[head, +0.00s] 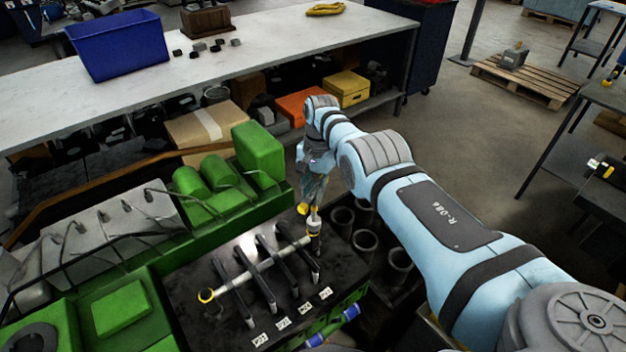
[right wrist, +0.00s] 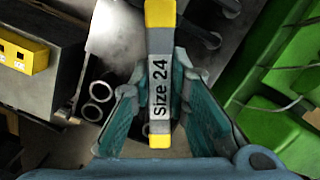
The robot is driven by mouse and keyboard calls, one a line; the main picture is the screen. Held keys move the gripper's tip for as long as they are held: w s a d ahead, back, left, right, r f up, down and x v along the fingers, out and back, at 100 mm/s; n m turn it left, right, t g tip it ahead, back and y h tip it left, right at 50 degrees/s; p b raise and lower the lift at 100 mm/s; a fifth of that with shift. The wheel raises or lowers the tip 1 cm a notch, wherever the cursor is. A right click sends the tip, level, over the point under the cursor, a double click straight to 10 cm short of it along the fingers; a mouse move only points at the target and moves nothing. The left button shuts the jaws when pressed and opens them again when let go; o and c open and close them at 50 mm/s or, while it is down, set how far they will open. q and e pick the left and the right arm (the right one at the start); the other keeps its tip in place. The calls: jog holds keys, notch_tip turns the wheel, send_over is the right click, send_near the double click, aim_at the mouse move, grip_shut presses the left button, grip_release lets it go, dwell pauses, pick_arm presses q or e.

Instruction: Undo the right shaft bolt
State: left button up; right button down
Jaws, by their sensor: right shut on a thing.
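My right gripper (head: 313,196) is above the right end of the rocker shaft (head: 262,266) and points down. It is shut on a yellow and grey tool (head: 314,221), whose label reads "Size 24" in the right wrist view (right wrist: 159,88). The tool stands near upright, its lower end at the right end of the shaft. The right shaft bolt is hidden under the tool, and I cannot tell how the two fit together. My left gripper is not in view.
Several dark rocker arms (head: 269,245) stand along the shaft. Green engine covers (head: 258,153) rise to the left and behind. Open cylinders (head: 364,240) lie right of the tool. A long workbench (head: 270,38) with a blue bin (head: 115,48) stands behind.

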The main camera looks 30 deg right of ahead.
jog(key=shift+r+m+p, duration=0.6)
jog(key=shift+m+p, duration=0.2)
jog(key=shift+m, duration=0.2)
jog(key=shift+f+m+t+p, duration=0.2)
jog(key=shift+m+t+p, duration=0.15)
jog(key=shift+m, duration=0.35)
jog(key=shift+f+m+b, duration=0.3)
jog(key=shift+b, duration=0.25)
jog(key=shift+m, duration=0.4)
jog(key=shift+m+p, duration=0.4)
jog(key=shift+m, duration=0.5)
jog(key=m+t, duration=0.1)
jog(key=m, duration=0.4)
jog(key=shift+w, duration=0.1)
jog(key=m, duration=0.5)
jog(key=shift+m+t+h, duration=0.3)
jog(key=shift+t, duration=0.05)
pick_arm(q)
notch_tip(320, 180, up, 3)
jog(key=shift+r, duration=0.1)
pick_arm(e)
jog(key=m, duration=0.6)
jog(key=shift+w+h, duration=0.1)
jog(key=shift+h, duration=0.3)
